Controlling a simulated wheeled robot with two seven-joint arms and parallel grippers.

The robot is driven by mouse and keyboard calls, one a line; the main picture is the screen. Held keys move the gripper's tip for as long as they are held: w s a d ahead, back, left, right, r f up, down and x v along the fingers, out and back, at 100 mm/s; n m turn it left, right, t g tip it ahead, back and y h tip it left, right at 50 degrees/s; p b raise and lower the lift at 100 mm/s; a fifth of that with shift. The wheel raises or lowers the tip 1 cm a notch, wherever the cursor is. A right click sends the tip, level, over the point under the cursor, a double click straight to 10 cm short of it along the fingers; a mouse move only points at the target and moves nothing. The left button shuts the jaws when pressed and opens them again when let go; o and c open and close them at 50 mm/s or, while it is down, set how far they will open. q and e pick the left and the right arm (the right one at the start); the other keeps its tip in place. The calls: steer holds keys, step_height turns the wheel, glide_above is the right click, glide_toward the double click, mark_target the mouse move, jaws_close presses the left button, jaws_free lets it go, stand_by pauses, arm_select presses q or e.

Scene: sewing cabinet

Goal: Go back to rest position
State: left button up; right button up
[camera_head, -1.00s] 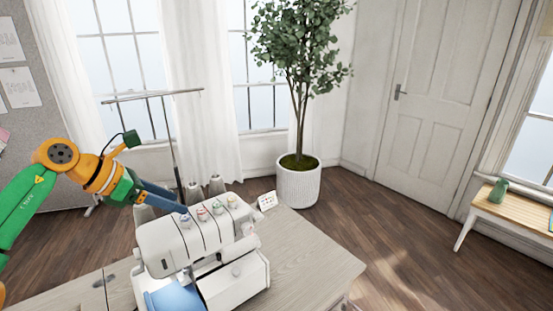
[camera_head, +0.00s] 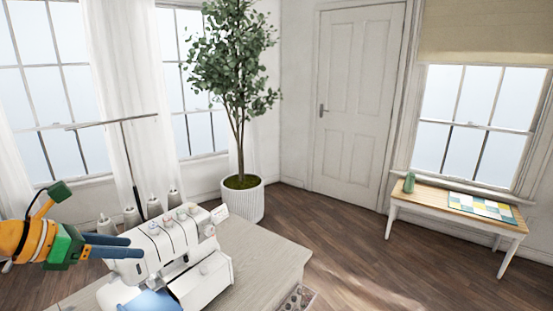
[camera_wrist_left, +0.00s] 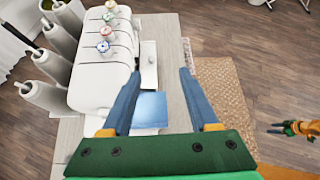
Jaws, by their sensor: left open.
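My left gripper (camera_head: 122,246) reaches in from the left in the head view, at the left side of the white sewing machine (camera_head: 190,262). In the left wrist view its two blue fingers (camera_wrist_left: 157,98) are spread apart, with nothing held between them. The sewing machine also shows in the left wrist view (camera_wrist_left: 104,72), left of the fingers. A blue cloth piece (camera_wrist_left: 150,110) lies by the machine, below and between the fingers.
The machine stands on a light wood table (camera_head: 262,252). Thread cones (camera_head: 132,216) stand behind it. A potted tree (camera_head: 242,200) is beyond the table. A bench (camera_head: 460,216) with a green bottle (camera_head: 409,182) and a patchwork piece stands at the right.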

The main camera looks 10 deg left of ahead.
arm_select(q)
steer(key=w+d+f+n+t+h, duration=0.1)
steer(key=w+d+n+t, duration=0.15)
steer(key=d+n, duration=0.2)
steer(key=w+d+n+t+h, duration=0.2)
steer(key=d+n+t, duration=0.1)
steer(key=d, duration=0.3)
steer(key=w+d+f+n+t+h, duration=0.1)
steer(key=w+d+n+t, duration=0.1)
steer(key=d+n+t, duration=0.3)
step_height(320, 180, down, 11)
steer(key=s+a+n+g+y, duration=0.25)
steer(key=n+y, duration=0.65)
steer(key=n, duration=0.7)
steer(key=s+d+f+n+g, duration=0.3)
steer(key=s+f+n+g, duration=0.2)
steer(key=s+f+g, duration=0.5)
steer(key=s+d+f+n+g, duration=0.35)
steer(key=s+f+n, duration=0.35)
steer(key=s, duration=0.7)
step_height(320, 180, down, 16)
steer(key=s+m+g, duration=0.1)
steer(key=s+m, duration=0.1)
steer(key=s+a+f+g, duration=0.1)
steer(key=s+a+f, duration=0.1)
steer(key=s+f, duration=0.8)
steer(key=shift+s+a+f+g, duration=0.2)
steer(key=shift+s+f+g, duration=0.15)
steer(key=shift+s, duration=0.8)
